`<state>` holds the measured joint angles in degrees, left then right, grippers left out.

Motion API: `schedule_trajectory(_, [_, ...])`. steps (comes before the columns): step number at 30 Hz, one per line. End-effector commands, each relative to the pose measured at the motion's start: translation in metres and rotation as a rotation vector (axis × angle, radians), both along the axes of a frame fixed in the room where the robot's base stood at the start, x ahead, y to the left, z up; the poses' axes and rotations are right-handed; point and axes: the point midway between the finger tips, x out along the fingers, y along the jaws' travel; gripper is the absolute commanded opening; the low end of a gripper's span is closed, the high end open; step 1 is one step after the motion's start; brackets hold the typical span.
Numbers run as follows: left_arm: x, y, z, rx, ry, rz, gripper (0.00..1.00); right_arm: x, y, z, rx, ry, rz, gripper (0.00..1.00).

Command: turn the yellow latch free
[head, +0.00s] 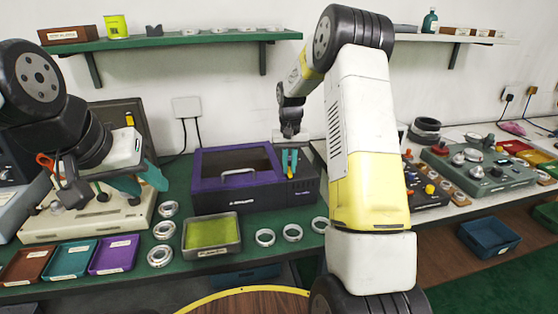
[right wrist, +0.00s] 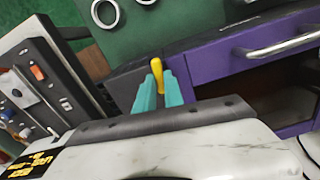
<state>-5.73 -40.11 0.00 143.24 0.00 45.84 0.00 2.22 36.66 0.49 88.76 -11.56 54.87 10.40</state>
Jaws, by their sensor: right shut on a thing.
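The yellow latch (head: 290,173) is at the right end of the front of a purple-and-black box (head: 263,198). The box's lid (head: 237,167) has a dark window and a silver handle and looks closed. My right gripper (head: 289,160) reaches down over the latch, its teal fingers on either side of it. In the right wrist view the fingers (right wrist: 158,92) are shut on the yellow latch (right wrist: 157,70), whose end sticks out between them. My left gripper (head: 140,182) is over the beige machine at the left, its teal fingers apart with nothing seen between them.
Several metal rings (head: 265,237) lie around a tray with a yellow-green inside (head: 238,233). Small brown, teal and purple trays (head: 113,254) line the front left. A beige machine (head: 85,218) stands behind them. A grey-green device (head: 478,168) is on the right-hand bench.

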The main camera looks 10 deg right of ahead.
Motion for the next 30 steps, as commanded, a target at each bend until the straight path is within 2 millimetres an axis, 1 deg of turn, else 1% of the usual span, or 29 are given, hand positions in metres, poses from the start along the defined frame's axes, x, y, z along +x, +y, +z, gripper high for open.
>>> schedule_trajectory(4, [0.0000,0.0000,0.0000,0.000,0.000,0.000,0.36,0.0011,-0.0007,0.0015,0.000,-0.004,0.071,0.00])
schedule_trajectory(10, [0.0000,0.0000,0.0000,0.000,0.000,0.000,0.36,0.0013,-0.0008,0.0016,0.000,-0.005,0.128,0.00])
schedule_trajectory(26, [0.0000,0.0000,0.0000,0.000,0.000,0.000,0.36,0.0015,-0.0012,0.0017,-0.001,-0.005,0.148,0.00])
schedule_trajectory(27, [0.0000,0.0000,0.0000,0.000,0.000,0.000,0.36,0.0015,-0.0012,0.0017,-0.001,-0.005,0.148,0.20])
schedule_trajectory(29, [0.0000,0.0000,0.0000,0.000,0.000,0.000,0.36,0.0013,-0.0011,0.0015,-0.001,-0.005,0.148,0.32])
schedule_trajectory(30, [0.0000,0.0000,0.0000,0.000,0.000,0.000,0.36,0.0011,-0.0011,0.0013,-0.001,-0.004,0.147,0.35])
